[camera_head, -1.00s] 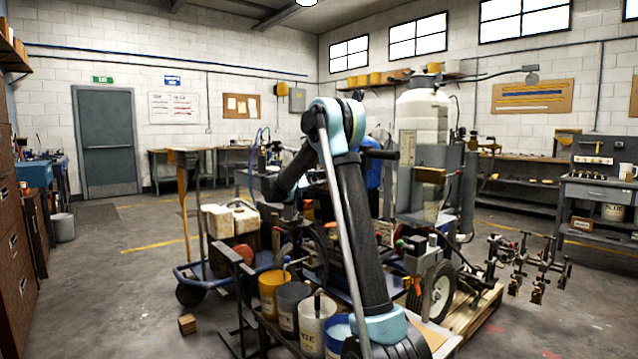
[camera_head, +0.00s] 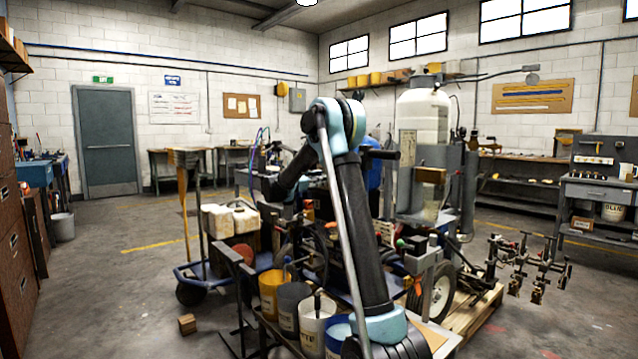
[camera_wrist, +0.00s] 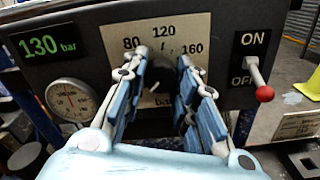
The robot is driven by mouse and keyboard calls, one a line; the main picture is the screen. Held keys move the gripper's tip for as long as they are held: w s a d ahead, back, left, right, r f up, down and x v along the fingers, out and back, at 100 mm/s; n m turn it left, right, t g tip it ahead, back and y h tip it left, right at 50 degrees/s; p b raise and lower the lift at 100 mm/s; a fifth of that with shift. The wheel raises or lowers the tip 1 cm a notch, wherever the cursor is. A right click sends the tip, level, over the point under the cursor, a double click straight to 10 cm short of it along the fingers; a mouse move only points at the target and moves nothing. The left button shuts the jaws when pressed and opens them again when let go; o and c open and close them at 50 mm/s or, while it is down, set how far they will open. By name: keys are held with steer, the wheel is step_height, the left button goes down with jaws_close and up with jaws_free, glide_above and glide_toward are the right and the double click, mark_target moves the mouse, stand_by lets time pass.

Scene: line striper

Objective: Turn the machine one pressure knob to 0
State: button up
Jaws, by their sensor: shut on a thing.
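In the wrist view a dark control panel (camera_wrist: 100,72) fills the upper part. Its pressure knob (camera_wrist: 161,70) is dark and sits before a pale dial plate (camera_wrist: 118,40) marked 80, 120 and 160 bar. My gripper (camera_wrist: 164,76) has its two blue fingers on either side of the knob and is shut on it. The fingers hide part of the dial, and I cannot read the knob's setting. A green display (camera_wrist: 46,45) reads 130 bar. In the head view my arm reaches the machine, and my gripper cannot be made out there.
A round gauge (camera_wrist: 72,100) is left of the knob. A red-tipped ON/OFF lever (camera_wrist: 263,92) is on the right, pointing down near OFF. In the head view, several buckets (camera_head: 313,322) stand in front of the machine. Open floor (camera_head: 120,290) lies at the left.

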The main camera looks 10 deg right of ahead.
stand_by(0.3)
steer(key=o, duration=1.1)
steer(key=v, duration=1.2)
